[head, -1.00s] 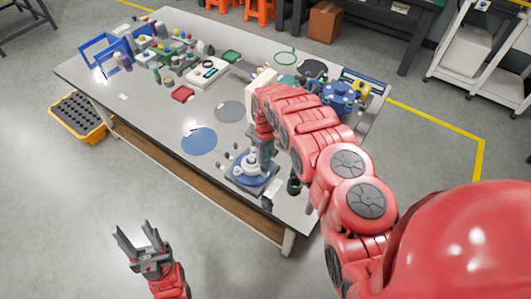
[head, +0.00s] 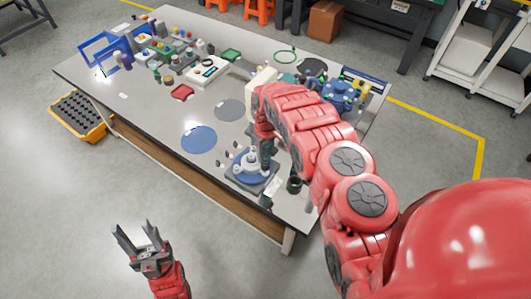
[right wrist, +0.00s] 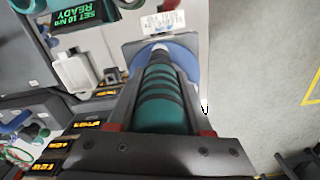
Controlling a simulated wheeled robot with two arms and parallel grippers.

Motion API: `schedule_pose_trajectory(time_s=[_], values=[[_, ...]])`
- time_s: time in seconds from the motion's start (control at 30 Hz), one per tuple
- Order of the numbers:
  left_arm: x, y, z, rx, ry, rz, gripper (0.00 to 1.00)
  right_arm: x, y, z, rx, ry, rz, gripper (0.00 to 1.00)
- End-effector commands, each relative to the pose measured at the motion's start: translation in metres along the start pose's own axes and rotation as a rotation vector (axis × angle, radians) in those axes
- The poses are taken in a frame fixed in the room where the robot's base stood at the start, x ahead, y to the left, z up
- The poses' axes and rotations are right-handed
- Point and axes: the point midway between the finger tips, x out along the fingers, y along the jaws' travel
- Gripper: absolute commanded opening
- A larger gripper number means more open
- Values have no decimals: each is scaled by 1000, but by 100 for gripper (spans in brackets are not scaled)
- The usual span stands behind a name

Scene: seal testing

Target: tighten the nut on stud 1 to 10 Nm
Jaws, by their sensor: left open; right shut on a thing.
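My right gripper (right wrist: 160,140) is shut on a teal banded cylindrical tool (right wrist: 163,100). The tool points away from the wrist toward a blue disc (right wrist: 185,60) with a pale part at its middle. In the head view, the tool (head: 266,148) stands over the back right of the test fixture (head: 240,178), a grey plate with a blue disc and white centre piece (head: 251,163). Stud 1 and its nut cannot be made out, and I cannot tell whether the tool tip touches anything. My left gripper (head: 140,243) is open and empty, over the floor in front of the table.
A dark display (right wrist: 85,14) shows "SET 10 Nm READY" upside down. On the table, a blue disc (head: 199,140), a grey disc (head: 230,110) and a red tray (head: 182,93) lie left of and behind the fixture. A dark green cup (head: 294,186) stands close to its right.

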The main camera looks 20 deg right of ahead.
Motion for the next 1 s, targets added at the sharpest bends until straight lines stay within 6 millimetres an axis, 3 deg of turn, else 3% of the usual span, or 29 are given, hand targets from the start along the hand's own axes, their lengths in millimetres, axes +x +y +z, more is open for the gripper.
schedule_pose_trajectory(time_s=[1.0], values=[[-8, 0, 1, 0, 0, 0, 50, 11, 0, -1, 0, 1, 1, 0]])
